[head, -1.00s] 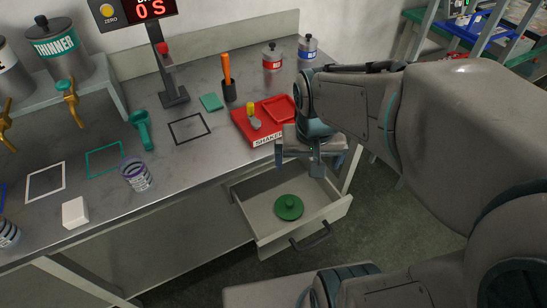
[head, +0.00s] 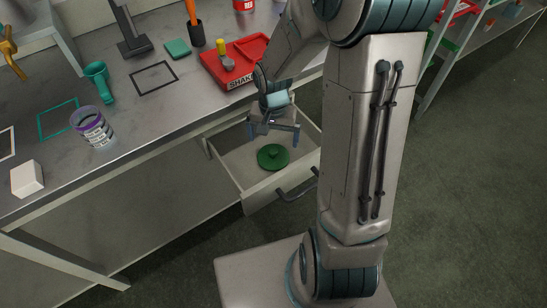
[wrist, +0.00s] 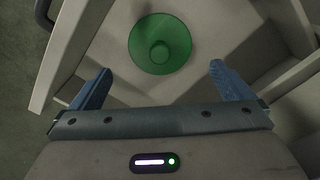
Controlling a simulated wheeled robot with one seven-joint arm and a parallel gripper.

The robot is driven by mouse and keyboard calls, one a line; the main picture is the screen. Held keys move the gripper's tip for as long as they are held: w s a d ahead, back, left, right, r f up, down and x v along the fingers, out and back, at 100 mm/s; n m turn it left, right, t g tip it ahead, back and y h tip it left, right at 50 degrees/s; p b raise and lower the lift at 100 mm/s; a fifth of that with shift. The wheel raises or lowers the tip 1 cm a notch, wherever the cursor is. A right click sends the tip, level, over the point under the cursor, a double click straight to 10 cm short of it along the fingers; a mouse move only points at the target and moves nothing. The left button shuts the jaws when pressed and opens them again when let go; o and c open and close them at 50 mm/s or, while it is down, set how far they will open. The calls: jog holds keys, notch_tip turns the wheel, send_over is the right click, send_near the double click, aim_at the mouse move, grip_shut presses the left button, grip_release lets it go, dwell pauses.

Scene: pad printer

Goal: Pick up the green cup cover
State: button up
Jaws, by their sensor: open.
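The green cup cover (head: 272,157) is a round disc with a small knob on top, lying in the open drawer (head: 228,180). In the wrist view the cover (wrist: 160,44) shows whole, knob toward the camera, beyond the fingertips and roughly centred between them. My gripper (head: 275,136) is open and empty, above the drawer and just above the cover in the head view. In the wrist view its two blue fingers (wrist: 160,75) are spread wide, with the cover apart from both.
The drawer's front and handle (head: 297,187) are on the near side. A red shaker tray (head: 228,72) stands on the bench above. A cup with a purple rim (head: 93,128), a teal scoop (head: 99,80) and a white block (head: 27,179) are to the left.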

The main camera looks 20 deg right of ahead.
aim_at(273, 150)
notch_tip(273, 150, down, 7)
jog(key=shift+f+b, duration=0.15)
jog(key=shift+b, duration=0.65)
jog(key=c, duration=0.8)
